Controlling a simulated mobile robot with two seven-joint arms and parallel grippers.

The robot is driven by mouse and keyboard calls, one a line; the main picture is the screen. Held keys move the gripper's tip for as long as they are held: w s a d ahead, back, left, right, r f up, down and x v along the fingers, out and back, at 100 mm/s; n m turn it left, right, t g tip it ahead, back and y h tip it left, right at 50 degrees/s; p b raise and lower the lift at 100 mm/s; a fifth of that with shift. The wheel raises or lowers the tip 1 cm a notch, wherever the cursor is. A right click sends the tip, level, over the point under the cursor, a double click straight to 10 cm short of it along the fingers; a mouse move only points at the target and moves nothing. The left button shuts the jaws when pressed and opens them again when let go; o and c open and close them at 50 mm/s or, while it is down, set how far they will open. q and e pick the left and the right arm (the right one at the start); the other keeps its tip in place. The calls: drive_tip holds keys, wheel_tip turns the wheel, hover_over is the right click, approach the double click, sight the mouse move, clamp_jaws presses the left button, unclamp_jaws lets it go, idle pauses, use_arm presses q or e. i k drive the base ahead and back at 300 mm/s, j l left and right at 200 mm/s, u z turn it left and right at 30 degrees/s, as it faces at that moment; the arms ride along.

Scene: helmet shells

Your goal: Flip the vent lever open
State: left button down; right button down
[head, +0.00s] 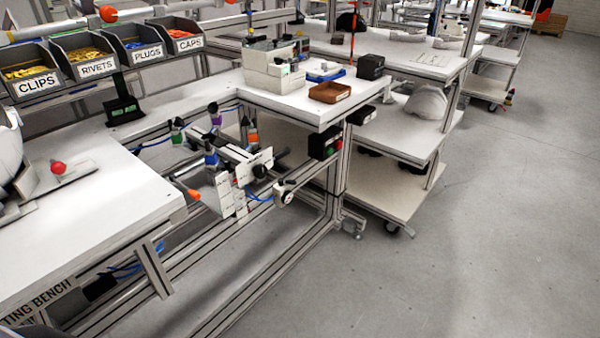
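I cannot single out a vent lever with certainty. A red ball knob (57,167) shows at the left, above a grey angled plate on the white bench (120,185). Beside it, a rounded white shell-like thing (8,150) is cut off by the left edge, so most of it is hidden. A fixture (235,170) with several coloured knobs and white plates sits in the frame between the two white tables. A white dome, like a helmet shell (425,104), lies on a shelf at the right. Neither of my grippers is in view.
Labelled bins for clips (30,87), rivets, plugs and caps stand behind the bench. The far table (300,103) carries a brown tray (330,92), a black box (371,66) and a pale machine (268,68). The grey floor (470,240) at the right is clear.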

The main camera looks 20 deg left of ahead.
sight(280, 181)
drive_tip(key=i+u, duration=0.1)
drive_tip(key=i, duration=1.2)
